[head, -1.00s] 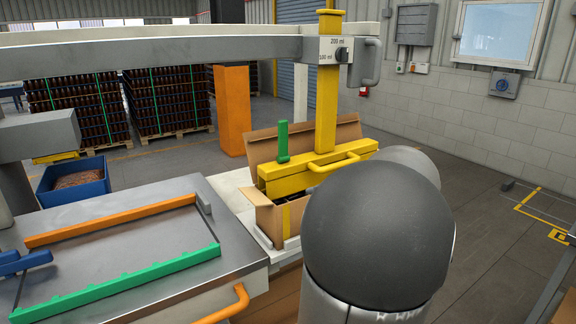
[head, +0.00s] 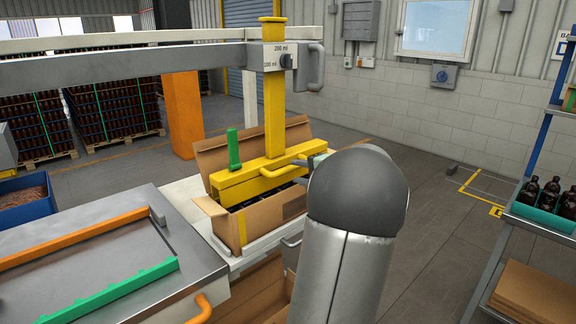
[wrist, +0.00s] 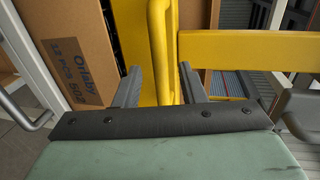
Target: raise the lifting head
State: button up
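The yellow lifting head (head: 262,174) sits low at the top of an open cardboard box (head: 270,218), under a yellow vertical post (head: 274,110). Its yellow handle bar (head: 284,170) sticks out on the near side. A green lever (head: 234,150) stands upright on the head. In the wrist view, the handle bar (wrist: 159,50) runs between the two fingers of my gripper (wrist: 160,82), which are apart with gaps beside the bar. In the head view my arm hides most of the gripper. The box's printed side (wrist: 75,60) also shows in the wrist view.
A metal table (head: 110,230) with orange and green rails stands left. A blue shelf (head: 540,150) with amber bottles (head: 550,195) stands right. Floor between is clear.

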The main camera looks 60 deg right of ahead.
aim_at(290, 170)
jog(key=shift+p+x, duration=0.6)
jog(key=shift+x, duration=2.1)
grip_shut()
